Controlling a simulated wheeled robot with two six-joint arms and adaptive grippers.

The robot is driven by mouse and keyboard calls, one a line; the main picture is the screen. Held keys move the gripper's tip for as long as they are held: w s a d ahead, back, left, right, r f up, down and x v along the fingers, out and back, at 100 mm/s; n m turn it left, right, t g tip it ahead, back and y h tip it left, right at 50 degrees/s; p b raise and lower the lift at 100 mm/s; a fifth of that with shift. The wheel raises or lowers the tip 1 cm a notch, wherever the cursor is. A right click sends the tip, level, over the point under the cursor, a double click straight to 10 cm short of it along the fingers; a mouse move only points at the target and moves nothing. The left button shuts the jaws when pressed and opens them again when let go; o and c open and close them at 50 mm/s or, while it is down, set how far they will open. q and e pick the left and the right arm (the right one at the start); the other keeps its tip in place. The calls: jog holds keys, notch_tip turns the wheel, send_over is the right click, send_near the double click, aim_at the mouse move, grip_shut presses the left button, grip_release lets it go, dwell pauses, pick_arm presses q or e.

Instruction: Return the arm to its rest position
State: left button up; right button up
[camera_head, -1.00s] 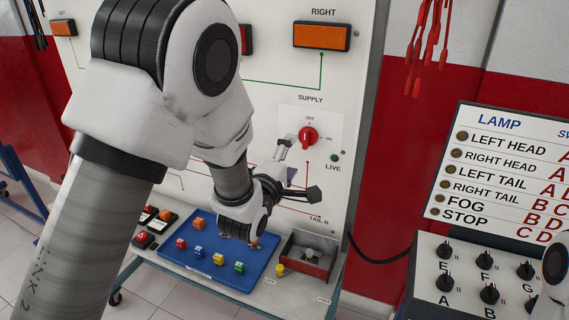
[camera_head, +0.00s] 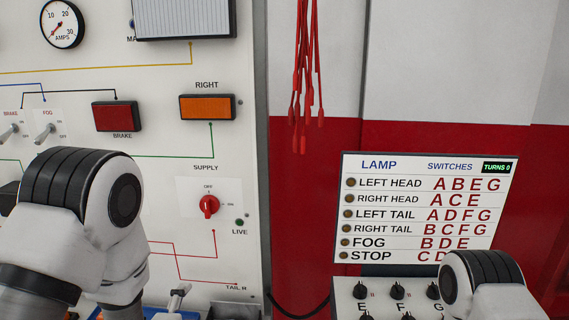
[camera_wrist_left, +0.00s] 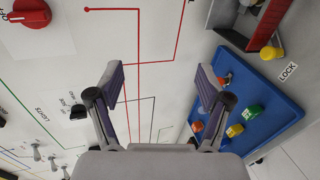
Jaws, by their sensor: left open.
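My left arm comes in at the lower left of the head view, in front of the white trainer panel (camera_head: 190,262). Its gripper is mostly below the frame edge or hidden there. In the left wrist view my left gripper (camera_wrist_left: 160,85) is open, its two fingers wide apart with nothing between them. It faces the panel's printed lines. A red rotary supply knob (camera_head: 208,206) sits on the panel, and it also shows in the left wrist view (camera_wrist_left: 30,13). Part of my right arm shows at the lower right of the head view; its gripper is out of frame.
A blue tray (camera_wrist_left: 268,128) with several coloured blocks lies beside the right finger in the wrist view, near an open bin (camera_wrist_left: 240,22). A lamp chart (camera_head: 425,208) stands above a knob box (camera_head: 345,300) at the right. Red leads (camera_head: 305,80) hang on the wall.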

pick_arm(q)
jog(key=s+a+f+m+g, duration=0.15)
jog(key=s+f+g, duration=0.25)
jog(key=s+f, duration=0.45)
jog(key=s+a+f+m+g, duration=0.1)
jog(key=s+f+m+g, duration=0.35)
jog(key=f, duration=0.75)
jog(key=s+f+m+g, duration=0.2)
jog(key=s+m+g, duration=0.1)
jog(key=s+m, duration=0.3)
jog(key=s+f+m+g, duration=0.3)
jog(key=s+m, duration=0.3)
jog(key=s, duration=0.5)
jog(key=shift+s+d+f, duration=0.15)
jog(key=shift+s+f, duration=0.05)
jog(key=shift+s, duration=0.05)
